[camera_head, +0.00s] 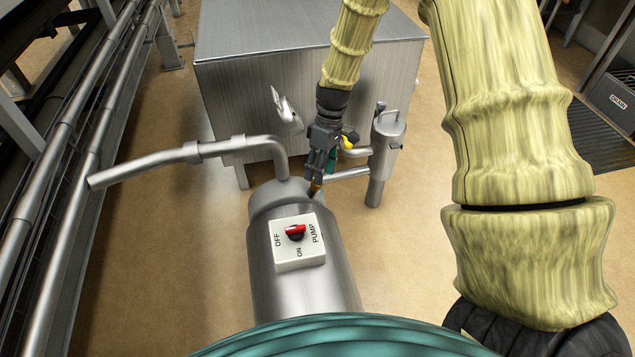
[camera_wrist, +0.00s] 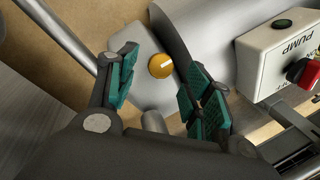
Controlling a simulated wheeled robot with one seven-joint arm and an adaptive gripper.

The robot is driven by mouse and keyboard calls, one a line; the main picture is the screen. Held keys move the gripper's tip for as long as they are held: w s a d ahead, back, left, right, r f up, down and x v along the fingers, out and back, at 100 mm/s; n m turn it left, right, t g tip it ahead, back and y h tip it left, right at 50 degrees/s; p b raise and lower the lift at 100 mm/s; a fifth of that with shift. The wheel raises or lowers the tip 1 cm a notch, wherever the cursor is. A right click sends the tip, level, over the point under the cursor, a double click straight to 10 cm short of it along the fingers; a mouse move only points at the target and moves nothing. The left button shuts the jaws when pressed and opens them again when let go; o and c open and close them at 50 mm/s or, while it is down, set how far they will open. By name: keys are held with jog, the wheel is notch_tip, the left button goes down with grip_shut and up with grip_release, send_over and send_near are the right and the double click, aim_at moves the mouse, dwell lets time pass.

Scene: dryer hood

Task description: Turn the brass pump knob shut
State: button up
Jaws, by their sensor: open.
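The brass knob (camera_wrist: 161,66) shows in the wrist view as a round golden disc with a pale line on its face. It sits on a grey metal surface and appears between my two fingers, apart from both pads. My gripper (camera_wrist: 163,78) is open and empty, with green pads on either side. In the head view my gripper (camera_head: 317,178) points down at the top of the steel pump cylinder (camera_head: 315,285). A small orange-brown patch (camera_head: 315,187) shows at its tips, mostly hidden by the fingers.
A white switch box (camera_head: 299,258) labelled PUMP, OFF and ON, with a red knob (camera_head: 295,231), stands on the cylinder close by. A bent steel pipe (camera_head: 215,147) runs left. A steel canister (camera_head: 386,140) and a large steel cabinet (camera_head: 225,90) stand behind.

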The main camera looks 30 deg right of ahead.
jog(key=shift+b+x, duration=0.5)
jog(key=shift+x, duration=1.15)
jog(key=shift+a, duration=0.1)
jog(key=shift+c, duration=0.2)
jog(key=shift+r, duration=0.1)
jog(key=c, duration=1)
